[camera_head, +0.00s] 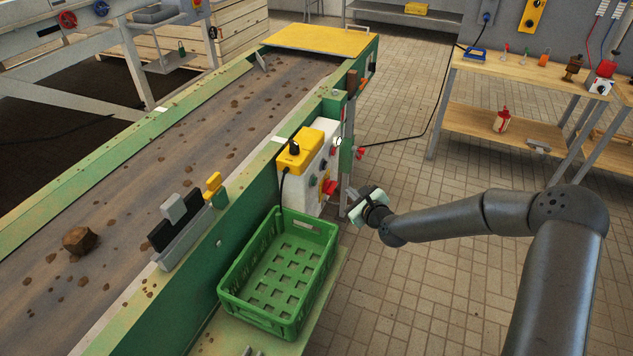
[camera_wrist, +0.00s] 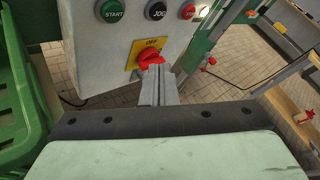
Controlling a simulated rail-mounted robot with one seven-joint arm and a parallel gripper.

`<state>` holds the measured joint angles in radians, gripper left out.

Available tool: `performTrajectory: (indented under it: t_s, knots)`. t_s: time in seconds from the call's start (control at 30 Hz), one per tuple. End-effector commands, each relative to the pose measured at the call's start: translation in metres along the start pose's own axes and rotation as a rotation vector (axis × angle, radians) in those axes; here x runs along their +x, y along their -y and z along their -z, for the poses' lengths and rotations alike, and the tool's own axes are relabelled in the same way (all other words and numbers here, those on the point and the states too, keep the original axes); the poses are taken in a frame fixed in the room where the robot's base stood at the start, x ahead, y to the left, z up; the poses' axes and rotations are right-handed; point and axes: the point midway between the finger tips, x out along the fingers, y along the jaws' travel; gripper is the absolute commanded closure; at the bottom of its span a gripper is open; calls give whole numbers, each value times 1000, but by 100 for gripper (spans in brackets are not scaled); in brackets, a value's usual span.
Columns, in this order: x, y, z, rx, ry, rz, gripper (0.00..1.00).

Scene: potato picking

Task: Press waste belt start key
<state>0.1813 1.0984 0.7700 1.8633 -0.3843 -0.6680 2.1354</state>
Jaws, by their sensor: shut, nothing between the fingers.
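The green START button (camera_wrist: 110,11) is on the grey-white front of a control box (camera_head: 323,150), left of a black JOG button (camera_wrist: 155,10) and a red button (camera_wrist: 188,11). Below them is a red rotary switch (camera_wrist: 149,59) on a yellow plate marked OFF. My gripper (camera_wrist: 154,72) is shut and empty, its fingertips below the buttons and overlapping the switch in the wrist view; I cannot tell whether they touch it. In the head view my gripper (camera_head: 350,205) is at the front right of the box, near its lower part.
A green crate (camera_head: 237,295) stands beside the box, close to my gripper's left. The green-sided conveyor belt (camera_head: 190,150) with brown clods runs behind. A yellow pendant (camera_head: 300,150) sits on the box. A workbench (camera_head: 500,72) stands at the back right.

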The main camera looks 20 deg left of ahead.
Motion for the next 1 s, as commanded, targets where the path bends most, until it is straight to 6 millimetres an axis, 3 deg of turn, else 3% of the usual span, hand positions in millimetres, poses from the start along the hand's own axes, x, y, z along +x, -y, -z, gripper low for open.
performTrajectory:
  t_s: [0.5,1.0]
  knots:
    - [47,-35,-33,-2,1,0,100]
    - [53,-40,-39,-2,0,-1,100]
